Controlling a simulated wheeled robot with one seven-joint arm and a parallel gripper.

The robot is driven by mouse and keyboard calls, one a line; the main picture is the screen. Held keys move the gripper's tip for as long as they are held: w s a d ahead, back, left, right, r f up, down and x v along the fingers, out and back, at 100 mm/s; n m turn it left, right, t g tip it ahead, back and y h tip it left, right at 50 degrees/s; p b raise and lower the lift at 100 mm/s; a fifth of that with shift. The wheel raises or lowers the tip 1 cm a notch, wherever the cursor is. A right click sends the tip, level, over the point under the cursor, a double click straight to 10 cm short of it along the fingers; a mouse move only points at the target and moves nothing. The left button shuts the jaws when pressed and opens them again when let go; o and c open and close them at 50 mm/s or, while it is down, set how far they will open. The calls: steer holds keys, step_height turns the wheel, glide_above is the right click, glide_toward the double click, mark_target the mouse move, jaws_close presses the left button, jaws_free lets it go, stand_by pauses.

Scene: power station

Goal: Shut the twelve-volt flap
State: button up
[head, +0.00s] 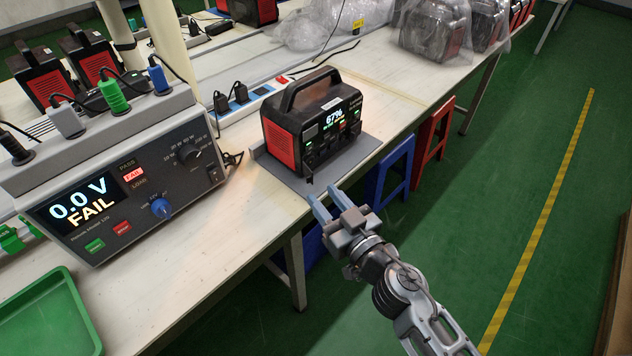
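The power station (282,142) is a black and red box with a carry handle. It stands on a grey mat (362,150) near the table's front edge. Its lit screen (334,117) reads 67%, with ports below it. A small dark piece (309,179) sticks out low at the front left corner; it may be the twelve-volt flap, but it is too small to be sure. My gripper (321,192) is just in front of the mat's edge, its two blue fingers apart and empty. It appears clear of the power station.
A tester (130,190) on the left reads 0.0 V and FAIL. A green tray (45,318) lies at the front left. Blue (388,178) and red (432,140) stools stand under the table. The floor to the right is clear.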

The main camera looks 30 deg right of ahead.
mark_target(309, 180)
steer(key=shift+w+a, duration=0.15)
steer(key=shift+w, duration=2.5)
steer(key=shift+c, duration=0.4)
jaws_close()
